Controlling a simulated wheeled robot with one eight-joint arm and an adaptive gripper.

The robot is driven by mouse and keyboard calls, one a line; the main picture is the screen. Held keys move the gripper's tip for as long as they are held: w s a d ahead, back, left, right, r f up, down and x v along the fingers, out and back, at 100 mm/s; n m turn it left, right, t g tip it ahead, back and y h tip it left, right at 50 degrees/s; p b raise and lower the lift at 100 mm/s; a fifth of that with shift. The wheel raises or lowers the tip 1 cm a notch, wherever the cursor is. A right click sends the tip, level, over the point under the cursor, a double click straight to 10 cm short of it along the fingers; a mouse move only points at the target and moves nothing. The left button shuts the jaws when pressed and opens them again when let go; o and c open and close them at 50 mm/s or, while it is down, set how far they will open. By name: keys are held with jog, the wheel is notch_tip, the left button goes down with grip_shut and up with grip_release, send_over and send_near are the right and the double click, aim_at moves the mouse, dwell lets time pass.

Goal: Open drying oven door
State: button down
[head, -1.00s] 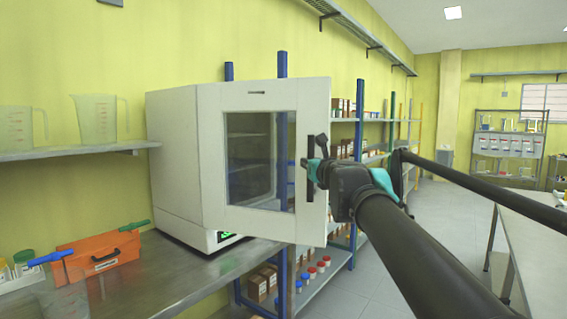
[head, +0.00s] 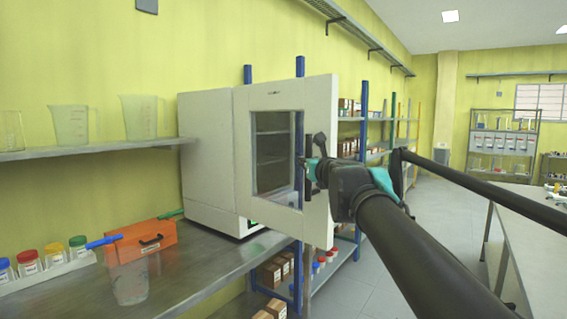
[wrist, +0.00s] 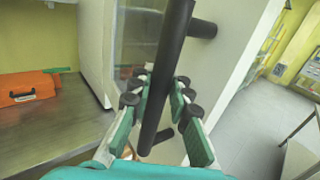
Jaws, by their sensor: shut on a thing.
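The drying oven (head: 206,150) is a white box on the metal bench at the centre left. Its white door (head: 320,115) has a large window with inner shelves showing through it. The door stands ajar, its right edge out from the body. The dark vertical bar handle (head: 307,178) is near the door's right edge; it is large in the wrist view (wrist: 172,45). My gripper (head: 316,170) is at the handle. In the wrist view its green, black-padded fingers (wrist: 158,100) are on both sides of the bar, shut on it.
The bench (head: 200,275) holds an orange toolbox (head: 143,242), a clear beaker (head: 128,280) and coloured-lid jars (head: 54,254). Beakers stand on a wall shelf (head: 100,151). Stocked shelving (head: 375,145) is behind the door. Open floor (head: 440,215) lies right, before a white table (head: 530,240).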

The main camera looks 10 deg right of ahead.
jog(key=c, duration=1.4)
grip_release()
jog(key=shift+s, duration=0.1)
jog(key=shift+s+d, duration=0.15)
jog(key=shift+s, duration=3.55)
